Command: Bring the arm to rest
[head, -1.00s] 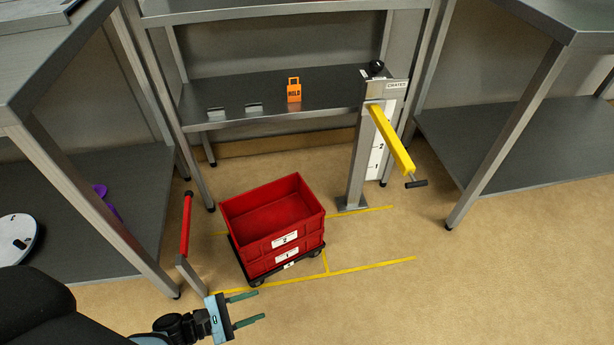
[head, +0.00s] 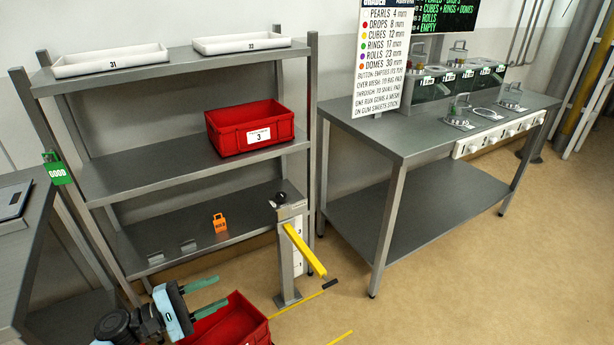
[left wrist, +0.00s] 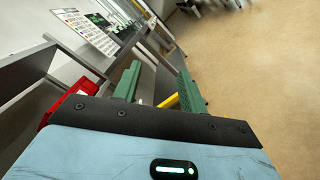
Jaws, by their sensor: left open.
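My left gripper (head: 206,296) comes in from the lower left of the head view. Its two green fingers are apart, with nothing between them. In that view it overlaps part of the red crate on the floor (head: 238,325). In the left wrist view the green fingers (left wrist: 158,85) stand apart and empty, pointing toward the shelves and the floor. My right gripper is not in view.
A grey shelf rack (head: 150,178) holds a red crate marked 3 (head: 250,128) and white trays. An orange HOLD tag (head: 220,223) stands on its low shelf. A post with a yellow arm (head: 305,250) stands in front. A workbench (head: 420,130) is right; floor is clear beyond.

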